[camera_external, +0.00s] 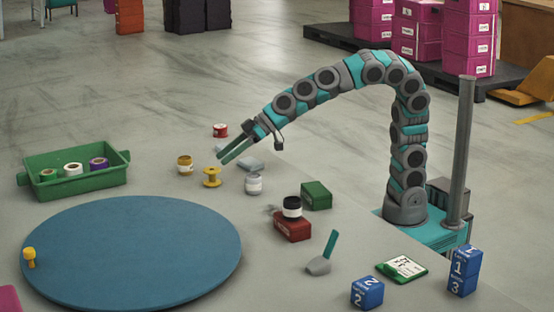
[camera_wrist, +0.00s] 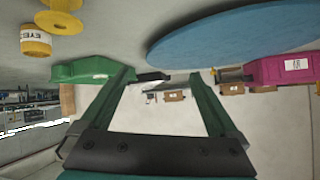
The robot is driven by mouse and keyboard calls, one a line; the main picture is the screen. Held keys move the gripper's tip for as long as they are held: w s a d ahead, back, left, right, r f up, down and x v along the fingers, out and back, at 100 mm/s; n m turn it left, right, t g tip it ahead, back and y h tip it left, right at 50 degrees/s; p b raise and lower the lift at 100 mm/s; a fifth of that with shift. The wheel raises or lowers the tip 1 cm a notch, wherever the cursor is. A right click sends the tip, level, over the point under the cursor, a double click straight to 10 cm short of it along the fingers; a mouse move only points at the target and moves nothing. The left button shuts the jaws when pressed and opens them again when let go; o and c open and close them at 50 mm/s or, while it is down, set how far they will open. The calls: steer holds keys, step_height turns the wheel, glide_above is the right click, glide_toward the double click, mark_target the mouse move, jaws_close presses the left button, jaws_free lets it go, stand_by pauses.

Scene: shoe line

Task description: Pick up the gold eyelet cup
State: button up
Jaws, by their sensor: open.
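The gold eyelet cup (camera_external: 185,166) stands upright on the table, with a pale label band. It also shows in the wrist view at the upper left (camera_wrist: 36,42), where part of its label reads "EYE". A yellow spool (camera_external: 211,178) stands just to its right in the external view, and also shows beside it in the wrist view (camera_wrist: 60,20). My gripper (camera_external: 220,157) is open and empty, with green fingers pointing down-left. It appears right of the cup and above the spool. In the wrist view, the cup lies outside the fingers (camera_wrist: 166,76).
A green bin (camera_external: 75,184) with several rolls stands at left, near a large blue disc (camera_external: 130,250). A red spool (camera_external: 220,130), a grey block (camera_external: 250,164) and a white jar (camera_external: 253,184) sit near my gripper. A red box (camera_external: 293,228) and green box (camera_external: 316,195) stand right.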

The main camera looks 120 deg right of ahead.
steer(key=w+d+f+m+h, duration=0.1)
steer(key=d+m+h, duration=0.25)
steer(key=d, duration=0.75)
steer(key=m+g+h+p, duration=0.1)
steer(key=m+g+h, duration=0.1)
steer(key=h, duration=0.2)
glide_toward(184, 161)
steer(key=shift+n, duration=0.25)
steer(key=shift+w+d+f, duration=0.15)
steer(key=shift+d+f, duration=0.4)
steer(key=shift+d, duration=0.35)
steer(key=shift+w+d+f, duration=0.15)
steer(key=shift+d+f, duration=0.4)
steer(key=shift+d, duration=0.35)
steer(key=shift+x, duration=1.3)
steer(key=x, duration=0.4)
steer(key=shift+s+d, duration=0.1)
steer(key=shift+d, duration=0.05)
steer(key=shift+w+d+f, duration=0.15)
steer(key=shift+w+d, duration=0.15)
steer(key=shift+w, duration=0.1)
jaws_close()
